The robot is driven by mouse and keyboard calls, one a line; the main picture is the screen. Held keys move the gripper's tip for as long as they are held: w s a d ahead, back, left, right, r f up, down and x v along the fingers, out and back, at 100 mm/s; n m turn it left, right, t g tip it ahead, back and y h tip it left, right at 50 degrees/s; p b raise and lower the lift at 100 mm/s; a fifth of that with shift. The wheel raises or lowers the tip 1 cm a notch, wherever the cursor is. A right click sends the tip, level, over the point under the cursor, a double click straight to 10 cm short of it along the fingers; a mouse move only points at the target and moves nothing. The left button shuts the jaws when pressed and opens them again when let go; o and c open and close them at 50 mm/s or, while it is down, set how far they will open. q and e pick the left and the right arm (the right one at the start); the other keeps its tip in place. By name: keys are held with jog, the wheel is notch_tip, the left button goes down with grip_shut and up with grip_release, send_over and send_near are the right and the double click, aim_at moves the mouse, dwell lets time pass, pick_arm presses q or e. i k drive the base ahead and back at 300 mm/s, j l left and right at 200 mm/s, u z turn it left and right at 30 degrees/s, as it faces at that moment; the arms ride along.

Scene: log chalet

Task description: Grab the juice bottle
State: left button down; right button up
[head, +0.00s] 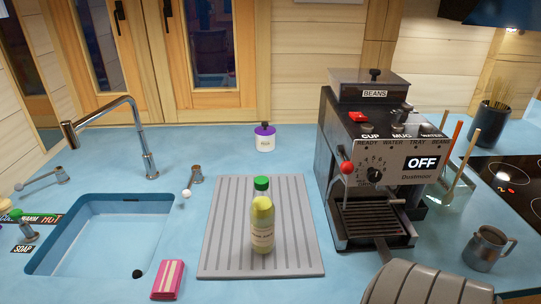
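The juice bottle (262,222) stands upright on the grey ribbed drying mat (221,240) on the blue counter. It is clear with pale yellow juice, a green cap and a light label. The bottle is in full view and nothing touches it from the sides. Neither of my grippers can be made out in the head view.
The sink (62,246) with its tap is at the left. A pink packet (168,280) lies left of the mat. The coffee machine (338,168) stands to the right, near a metal jug (486,248). A grey ribbed shape (430,286), unclear, fills the bottom right.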

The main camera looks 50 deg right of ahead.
aim_at(261, 209)
jog(key=z, duration=0.4)
jog(key=i+z, duration=0.15)
jog(key=z, duration=0.25)
jog(key=i+z, duration=0.1)
jog(key=z, duration=0.25)
jog(key=i+z, duration=0.1)
jog(key=z, duration=0.3)
